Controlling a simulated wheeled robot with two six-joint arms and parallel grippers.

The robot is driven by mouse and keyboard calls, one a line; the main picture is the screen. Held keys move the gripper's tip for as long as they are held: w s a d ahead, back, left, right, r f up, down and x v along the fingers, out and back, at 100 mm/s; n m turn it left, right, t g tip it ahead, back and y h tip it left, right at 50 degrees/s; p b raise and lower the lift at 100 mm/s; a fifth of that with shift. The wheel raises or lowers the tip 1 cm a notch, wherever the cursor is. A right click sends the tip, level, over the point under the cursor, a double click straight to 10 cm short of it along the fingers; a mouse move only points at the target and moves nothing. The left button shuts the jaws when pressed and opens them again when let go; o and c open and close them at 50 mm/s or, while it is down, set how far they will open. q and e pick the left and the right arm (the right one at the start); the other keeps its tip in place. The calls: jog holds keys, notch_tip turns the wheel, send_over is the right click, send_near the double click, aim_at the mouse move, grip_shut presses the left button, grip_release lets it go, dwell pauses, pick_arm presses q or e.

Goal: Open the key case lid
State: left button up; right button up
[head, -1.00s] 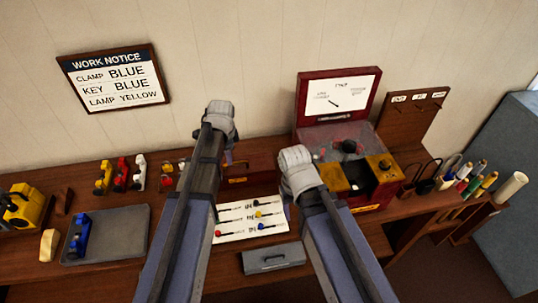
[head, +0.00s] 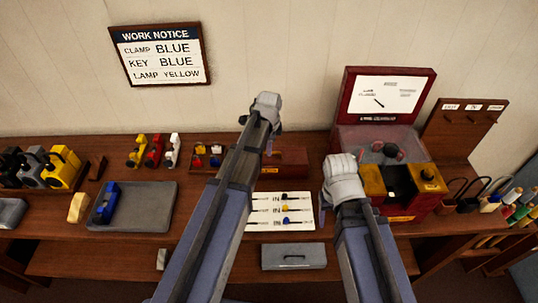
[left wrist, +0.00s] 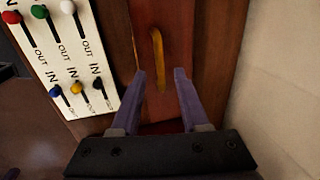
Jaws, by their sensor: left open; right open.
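A low reddish-brown wooden box (head: 290,157), which looks like the key case, lies at the back of the bench with its lid down. In the left wrist view its reddish top (left wrist: 182,32) bears a yellow bar handle (left wrist: 157,48). My left gripper (head: 268,148) is over this box. In the left wrist view its two fingers (left wrist: 161,78) are apart and empty, with the handle just ahead between the tips. Contact cannot be told. My right gripper (head: 343,183) is above the bench to the right; its fingers are mostly hidden behind my wrist.
A white panel with levers (head: 263,211) lies in front of the box. A grey box (head: 293,262) is nearer. A red machine with raised lid (head: 350,110) stands right. A grey tray (head: 150,215) with a blue clamp (head: 104,203) is left. The wall notice (head: 160,55) reads KEY BLUE.

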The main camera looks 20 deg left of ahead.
pick_arm(q)
jog(key=shift+w+a+f+b, duration=0.15)
jog(key=shift+f+b, duration=0.3)
jog(key=shift+f, duration=0.25)
jog(key=shift+w+d+f+b, duration=0.15)
jog(key=shift+f+b, duration=0.3)
jog(key=shift+f, duration=0.25)
jog(key=shift+a, duration=0.1)
pick_arm(e)
notch_tip(320, 180, down, 3)
jog(key=shift+r, duration=0.15)
pick_arm(q)
jog(key=shift+r, duration=0.1)
jog(key=shift+c, duration=0.4)
grip_shut()
